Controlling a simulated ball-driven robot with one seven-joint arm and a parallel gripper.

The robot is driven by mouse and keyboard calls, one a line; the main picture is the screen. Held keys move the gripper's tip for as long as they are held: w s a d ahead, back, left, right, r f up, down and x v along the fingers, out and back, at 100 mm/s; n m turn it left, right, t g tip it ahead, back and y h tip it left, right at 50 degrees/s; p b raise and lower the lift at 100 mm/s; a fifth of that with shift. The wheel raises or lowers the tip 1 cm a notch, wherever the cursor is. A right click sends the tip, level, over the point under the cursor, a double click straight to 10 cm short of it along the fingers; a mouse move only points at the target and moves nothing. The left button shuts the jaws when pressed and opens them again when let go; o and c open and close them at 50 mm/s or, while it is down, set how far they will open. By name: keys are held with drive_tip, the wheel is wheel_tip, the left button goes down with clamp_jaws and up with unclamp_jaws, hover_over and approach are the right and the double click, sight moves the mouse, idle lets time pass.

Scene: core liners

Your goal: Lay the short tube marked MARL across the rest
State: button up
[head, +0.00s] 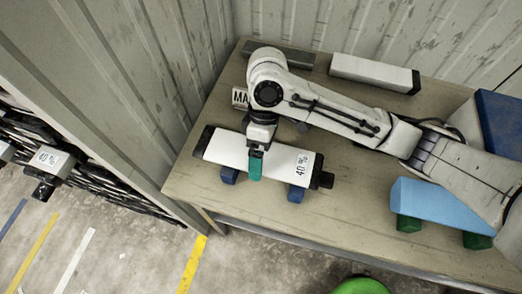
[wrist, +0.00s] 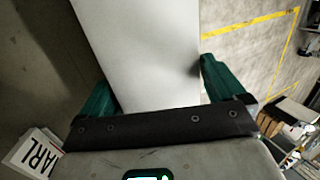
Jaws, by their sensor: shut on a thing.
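My gripper (head: 256,162) is shut on a white tube (head: 225,149) with black end caps, near its middle. The tube's label near the right end looks like "40 %". Two blue blocks (head: 229,175) (head: 296,193) show under its near edge; I cannot tell whether it touches them. In the wrist view, the white tube (wrist: 140,50) runs between my green fingers (wrist: 153,95). A white label reading "MA" (head: 240,97) is partly hidden behind my arm; in the wrist view its letters read "ARL" (wrist: 38,155).
A second white tube (head: 370,72) and a dark grey flat piece (head: 280,56) lie at the table's back. A light blue block (head: 430,200) on green feet stands at right near a dark blue box (head: 500,120).

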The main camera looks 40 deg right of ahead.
drive_tip(key=shift+f, duration=0.15)
drive_tip(key=o, duration=1.6)
drive_tip(key=v, duration=1.2)
drive_tip(key=shift+b, duration=0.3)
